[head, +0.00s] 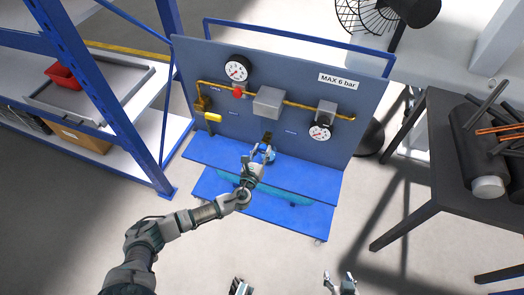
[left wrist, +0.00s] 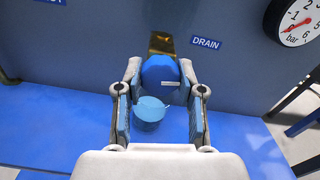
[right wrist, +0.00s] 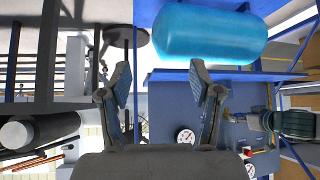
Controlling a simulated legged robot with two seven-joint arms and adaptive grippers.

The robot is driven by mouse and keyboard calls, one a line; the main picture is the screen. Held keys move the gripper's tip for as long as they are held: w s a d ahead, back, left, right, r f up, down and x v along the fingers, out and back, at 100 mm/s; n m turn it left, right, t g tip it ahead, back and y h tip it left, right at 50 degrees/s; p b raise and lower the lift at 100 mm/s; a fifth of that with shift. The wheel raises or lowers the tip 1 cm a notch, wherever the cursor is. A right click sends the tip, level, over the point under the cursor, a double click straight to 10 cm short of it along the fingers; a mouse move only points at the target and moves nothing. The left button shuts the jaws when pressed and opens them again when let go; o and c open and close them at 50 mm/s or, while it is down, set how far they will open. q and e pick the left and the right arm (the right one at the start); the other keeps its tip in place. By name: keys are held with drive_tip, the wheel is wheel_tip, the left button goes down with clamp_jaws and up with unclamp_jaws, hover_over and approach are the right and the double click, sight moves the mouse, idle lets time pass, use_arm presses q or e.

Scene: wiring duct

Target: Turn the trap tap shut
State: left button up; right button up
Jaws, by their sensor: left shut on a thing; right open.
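The trap tap is a blue knob (left wrist: 160,72) on a brass fitting (left wrist: 161,43) at the panel, beside the DRAIN label (left wrist: 206,43). My left gripper (left wrist: 160,98) has its fingers on both sides of the knob and is shut on it. A white mark shows on the knob's right side. In the head view my left gripper (head: 262,158) reaches the low middle of the panel, below the brass fitting (head: 267,138). My right gripper (head: 339,280) is open and empty at the bottom of the head view, away from the panel. Its spread fingers show in the right wrist view (right wrist: 162,85).
A light-blue cup (left wrist: 149,112) stands below the knob on the blue base (head: 270,205). The panel carries yellow pipe, gauges (head: 236,69) and a yellow handle (head: 213,117). A shelf rack (head: 145,150) stands left, a dark table (head: 425,200) right. A turquoise tank (right wrist: 200,32) shows in the right wrist view.

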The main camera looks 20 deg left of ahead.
use_arm(q)
drive_tip(key=shift+n, duration=0.3)
use_arm(e)
drive_tip(key=shift+w, duration=0.1)
use_arm(q)
drive_tip(key=shift+f+n, duration=0.1)
drive_tip(key=shift+n, duration=0.9)
drive_tip(key=shift+n+b, duration=0.3)
drive_tip(key=shift+n, duration=0.1)
drive_tip(key=n, duration=0.2)
drive_tip(key=shift+n, duration=0.4)
drive_tip(key=n+b, duration=0.1)
drive_tip(key=n, duration=0.2)
drive_tip(key=shift+n, duration=0.3)
drive_tip(key=n, duration=0.3)
drive_tip(key=shift+n, duration=1.6)
use_arm(e)
drive_tip(key=w+a+r+t+y, duration=0.1)
drive_tip(key=w+a+r+t, duration=0.1)
drive_tip(key=w+r+t, duration=0.1)
drive_tip(key=shift+w+r+t, duration=0.25)
drive_tip(key=shift+w+t, duration=0.15)
drive_tip(key=shift+w, duration=0.45)
